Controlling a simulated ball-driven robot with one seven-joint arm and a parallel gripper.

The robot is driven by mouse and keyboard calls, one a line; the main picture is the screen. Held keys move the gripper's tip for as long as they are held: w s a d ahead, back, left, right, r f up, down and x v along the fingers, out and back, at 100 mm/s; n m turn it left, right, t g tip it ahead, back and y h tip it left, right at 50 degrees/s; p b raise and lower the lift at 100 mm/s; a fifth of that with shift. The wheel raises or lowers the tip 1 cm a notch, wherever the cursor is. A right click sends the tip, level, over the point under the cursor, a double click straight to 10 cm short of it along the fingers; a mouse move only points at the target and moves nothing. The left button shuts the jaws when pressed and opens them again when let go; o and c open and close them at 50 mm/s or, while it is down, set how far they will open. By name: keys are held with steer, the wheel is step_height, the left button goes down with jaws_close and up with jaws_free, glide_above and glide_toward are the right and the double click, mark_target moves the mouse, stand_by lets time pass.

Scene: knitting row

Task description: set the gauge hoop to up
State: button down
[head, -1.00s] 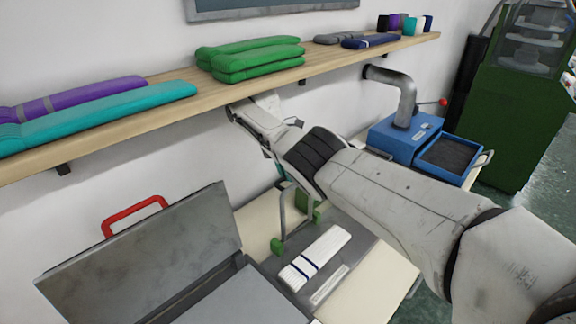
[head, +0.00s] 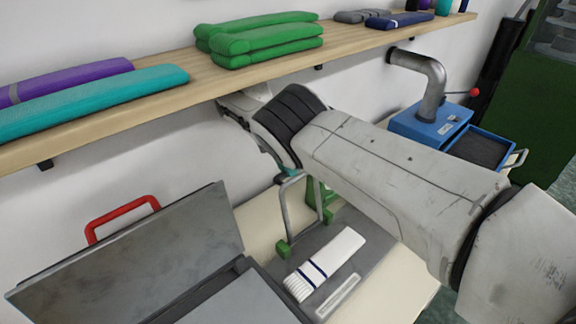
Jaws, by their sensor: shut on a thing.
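The gauge hoop (head: 284,212) is a grey metal bar bent into an arch, with green blocks at its feet. It stands roughly upright over a grey base plate (head: 372,240). A white knitted piece with dark blue stripes (head: 326,264) lies flat on that plate in front of the hoop. My gripper (head: 284,172) reaches down from the wrist to the top bar of the hoop and is shut on it. The fingertips are mostly hidden by my arm, and so is part of the hoop's far side.
A grey case with an open lid (head: 130,262) and red handle (head: 122,216) stands at left. A wooden shelf (head: 205,84) with folded knits runs above my wrist. A blue machine (head: 428,124) with a grey pipe stands at right.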

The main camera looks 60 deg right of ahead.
steer(key=shift+s+a+f, duration=0.15)
steer(key=shift+a+f, duration=0.05)
steer(key=shift+f, duration=0.15)
steer(key=c, duration=1.1)
jaws_free()
steer(key=shift+r, duration=0.15)
steer(key=shift+d+r, duration=0.15)
steer(key=shift+d, duration=0.05)
